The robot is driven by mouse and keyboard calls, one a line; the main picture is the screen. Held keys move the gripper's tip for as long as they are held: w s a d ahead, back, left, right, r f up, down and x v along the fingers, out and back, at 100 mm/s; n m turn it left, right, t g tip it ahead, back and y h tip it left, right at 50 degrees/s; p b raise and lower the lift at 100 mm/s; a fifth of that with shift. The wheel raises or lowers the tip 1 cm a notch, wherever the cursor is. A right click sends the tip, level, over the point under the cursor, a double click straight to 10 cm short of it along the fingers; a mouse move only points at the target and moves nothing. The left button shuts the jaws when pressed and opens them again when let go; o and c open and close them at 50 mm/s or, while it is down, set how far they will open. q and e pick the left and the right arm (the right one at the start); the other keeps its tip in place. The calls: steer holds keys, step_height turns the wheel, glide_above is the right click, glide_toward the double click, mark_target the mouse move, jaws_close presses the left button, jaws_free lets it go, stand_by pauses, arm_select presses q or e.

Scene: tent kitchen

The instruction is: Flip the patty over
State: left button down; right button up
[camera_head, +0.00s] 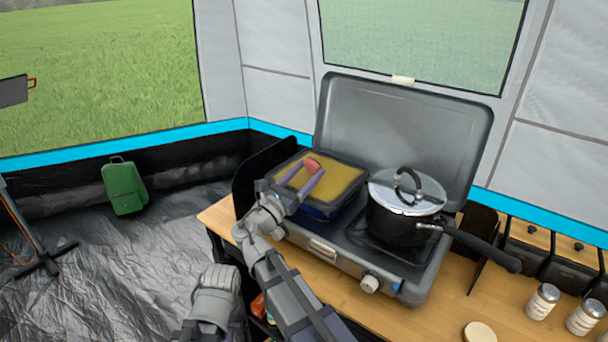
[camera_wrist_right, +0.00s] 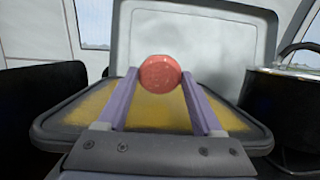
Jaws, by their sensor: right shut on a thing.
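The patty is a round, reddish-pink disc (camera_head: 312,166); it also shows in the right wrist view (camera_wrist_right: 160,74). My right gripper (camera_head: 306,177) is shut on it, with its two purple fingers (camera_wrist_right: 160,84) at the patty's left and right sides. The patty is held tilted up, one flat face toward the wrist camera. It is over a dark rectangular pan (camera_head: 331,212) with a yellow cooking surface (camera_head: 343,181), on the left side of the camping stove (camera_head: 322,250). I cannot tell whether the patty touches the pan. My left gripper's fingers are not in view.
A lidded pot (camera_head: 400,222) stands on the stove's right side, its black handle (camera_head: 484,247) reaching right. The stove's raised lid (camera_head: 405,125) is behind. Spice jars (camera_head: 542,302) and a round light disc (camera_head: 480,332) are on the wooden counter (camera_head: 440,318) at right.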

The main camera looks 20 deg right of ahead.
steer(key=shift+s+a+f, duration=0.1)
steer(key=shift+f, duration=0.05)
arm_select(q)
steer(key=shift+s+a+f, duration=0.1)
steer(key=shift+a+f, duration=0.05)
arm_select(e)
steer(key=o, duration=1.4)
